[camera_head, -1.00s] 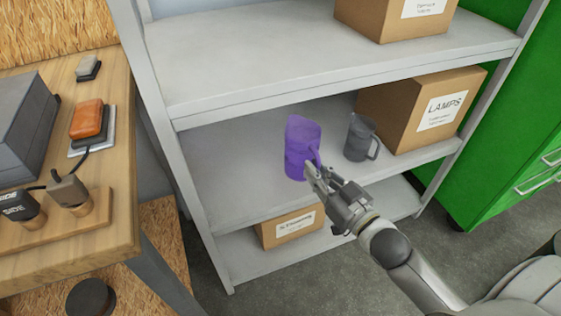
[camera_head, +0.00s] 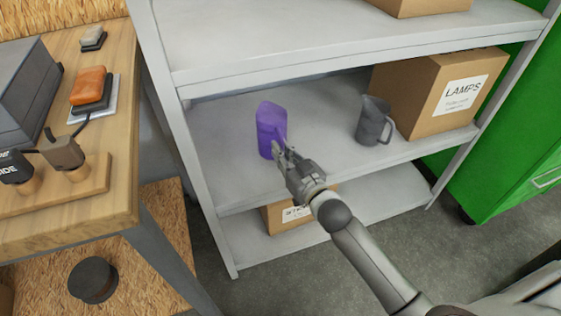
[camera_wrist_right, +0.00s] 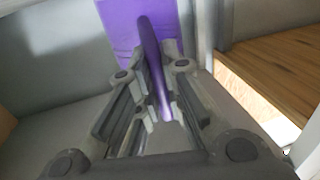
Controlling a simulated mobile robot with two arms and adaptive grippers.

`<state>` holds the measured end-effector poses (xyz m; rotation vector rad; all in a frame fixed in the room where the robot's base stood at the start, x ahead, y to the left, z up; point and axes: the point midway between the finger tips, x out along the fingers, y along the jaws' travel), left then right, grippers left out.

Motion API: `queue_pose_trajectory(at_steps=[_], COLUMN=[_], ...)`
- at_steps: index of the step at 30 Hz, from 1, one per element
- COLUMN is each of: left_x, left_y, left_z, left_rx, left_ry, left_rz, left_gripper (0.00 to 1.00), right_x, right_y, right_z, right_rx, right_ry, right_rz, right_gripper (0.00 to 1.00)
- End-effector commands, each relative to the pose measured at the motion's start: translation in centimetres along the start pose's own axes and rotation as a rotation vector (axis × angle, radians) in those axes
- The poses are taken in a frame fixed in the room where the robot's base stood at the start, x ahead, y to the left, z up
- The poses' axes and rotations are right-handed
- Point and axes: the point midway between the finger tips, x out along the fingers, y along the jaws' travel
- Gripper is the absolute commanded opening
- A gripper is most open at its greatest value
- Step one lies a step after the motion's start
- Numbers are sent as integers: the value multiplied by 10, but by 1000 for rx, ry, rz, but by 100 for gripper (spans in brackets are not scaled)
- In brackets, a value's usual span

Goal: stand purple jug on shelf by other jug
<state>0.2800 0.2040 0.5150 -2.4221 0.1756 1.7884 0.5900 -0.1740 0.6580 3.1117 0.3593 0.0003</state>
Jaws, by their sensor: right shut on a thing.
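The purple jug (camera_head: 268,128) is upright over the left part of the middle shelf (camera_head: 325,110). I cannot tell whether its base touches the shelf. A dark grey jug (camera_head: 371,120) stands on the same shelf to its right, with a clear gap between them. My right gripper (camera_head: 281,153) is shut on the purple jug's handle, at the near side of the jug. In the right wrist view the handle (camera_wrist_right: 152,60) runs between the two fingers (camera_wrist_right: 157,95), with the purple body (camera_wrist_right: 122,30) behind. My left gripper is not in view.
A cardboard LAMPS box (camera_head: 425,85) stands right of the grey jug. The upper shelf (camera_head: 320,40) overhangs, and a shelf post (camera_head: 178,130) rises at the left. A wooden workbench (camera_head: 120,180) is further left. A green cabinet (camera_head: 510,150) is at the right.

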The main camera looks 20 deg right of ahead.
Motion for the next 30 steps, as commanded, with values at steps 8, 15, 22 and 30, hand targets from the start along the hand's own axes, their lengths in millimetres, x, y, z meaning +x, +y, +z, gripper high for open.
queue_pose_trajectory(at_steps=[8,15,22,30], left_x=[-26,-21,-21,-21], left_y=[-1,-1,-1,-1], left_z=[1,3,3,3], left_rx=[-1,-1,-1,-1], left_ry=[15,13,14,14], left_rz=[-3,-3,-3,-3], left_gripper=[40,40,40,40], right_x=[4,4,4,4], right_y=[-2,-2,-2,-2], right_z=[22,35,36,38], right_rx=[0,0,0,0], right_ry=[0,1,1,-1], right_rz=[0,-1,-1,-1], right_gripper=[0,0,0,31])
